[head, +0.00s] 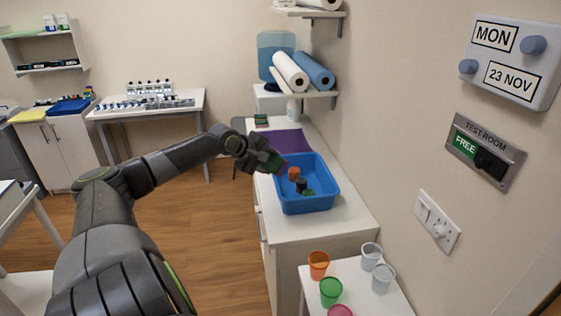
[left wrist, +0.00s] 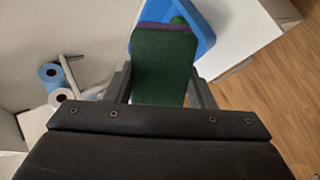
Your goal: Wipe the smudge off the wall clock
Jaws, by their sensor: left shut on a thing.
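In the left wrist view the green pad (left wrist: 164,68) sticks out between the two fingers of the gripper (left wrist: 163,92). A purple strip shows along the pad's far edge; I cannot tell whether it belongs to the pad. A wall panel (head: 512,62) reads MON and 23 NOV and has two grey knobs. I see no clock face and no smudge in either view. My right gripper is not in view.
The tray holds an orange and a black item and stands on a white counter (head: 330,222) by the wall. A purple mat (head: 291,141) lies behind it. Several cups stand on a small white table (head: 352,285) in front. A shelf (head: 314,95) with rolls overhangs the counter.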

